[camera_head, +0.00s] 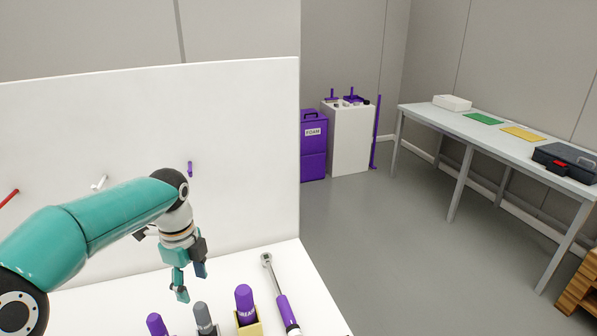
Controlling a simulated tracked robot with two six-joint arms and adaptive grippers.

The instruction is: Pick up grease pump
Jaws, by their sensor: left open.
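A purple cylinder with white lettering that seems to begin "GREA" (244,300) stands upright in a yellowish holder on the white bench, near the bottom of the head view. I take it to be the grease pump. My left gripper (190,284) points down, open, with nothing seen between its fingers. In the picture it is up and left of the purple cylinder, apart from it. My right gripper is not in view.
A grey-topped bottle (204,318) and another purple one (157,324) stand left of the cylinder. A ratchet-like tool with a purple handle (282,300) lies to its right. A white panel (90,120) rises behind the bench (232,268).

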